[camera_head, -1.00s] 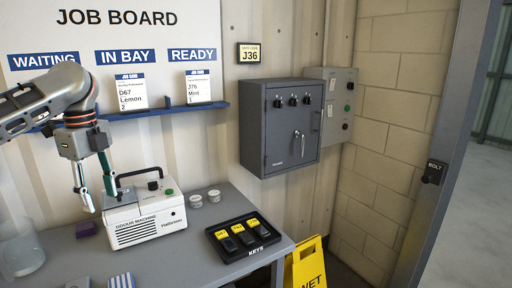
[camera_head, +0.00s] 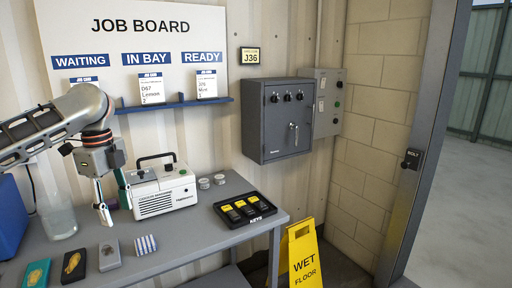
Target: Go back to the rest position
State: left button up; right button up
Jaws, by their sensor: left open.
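My left gripper (camera_head: 115,208) hangs over the left part of the grey table (camera_head: 200,238), its fingers pointing down. It is open, with nothing between its fingers. It is just left of the white odour machine (camera_head: 166,196), in front of that machine's left end in this view; I cannot tell whether they touch. My left arm comes in from the left edge, in front of the job board's lower left. My right gripper does not show.
A striped block (camera_head: 145,245), a grey block (camera_head: 110,256) and a glass jar (camera_head: 58,215) are at left. A yellow wet-floor sign (camera_head: 303,257) stands right of the table. A grey cabinet (camera_head: 280,120) hangs on the wall.

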pick_arm(q)
jog(key=d+f+n+h, duration=0.1)
jog(key=d+f, duration=0.6)
jog(key=f, duration=0.3)
jog(key=d+f+n+h, duration=0.1)
jog(key=d+f, duration=0.6)
jog(key=f, duration=0.3)
jog(key=s+d+f+n+t+h, duration=0.2)
jog(key=s+d+f+n+t, duration=0.15)
jog(key=d+f, duration=0.5)
jog(key=s+d+f+n+t+h, duration=0.25)
jog(key=s+d+f+n, duration=0.2)
jog(key=f, duration=0.65)
jog(key=s+a+f+n+t+y, duration=0.2)
jog(key=s+a+f+n, duration=0.1)
jog(key=s+a, duration=0.4)
jog(key=s+a+f+n+t+y, duration=0.2)
jog(key=s+a, duration=0.5)
jog(key=s, duration=0.4)
notch_tip(320, 180, down, 2)
jog(key=shift+a+f+n+y, duration=0.2)
jog(key=shift+a+n+y, duration=0.15)
jog(key=shift+n, duration=0.35)
